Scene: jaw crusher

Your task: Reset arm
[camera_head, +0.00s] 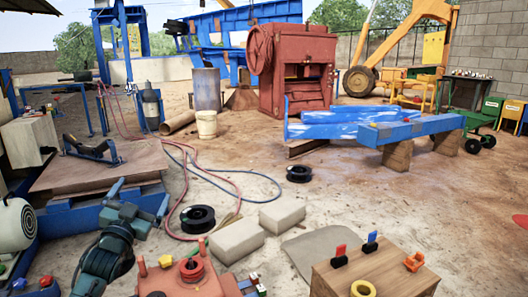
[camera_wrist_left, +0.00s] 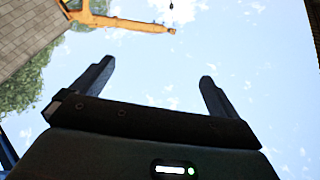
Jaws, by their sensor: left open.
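My left arm comes in at the bottom left of the head view. Its gripper (camera_head: 141,195) points upward with its two fingers spread and nothing between them. In the left wrist view the same gripper (camera_wrist_left: 157,72) shows both dark fingers wide apart against the sky, open and empty. It touches nothing that I can see. My right gripper is in neither view.
A red box with knobs (camera_head: 190,275) stands just right of my left arm. A wooden box (camera_head: 375,270) is at the bottom right. Pale blocks (camera_head: 237,240), a black spool (camera_head: 198,219) and hoses lie on the ground. A red crusher (camera_head: 295,70) stands farther back.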

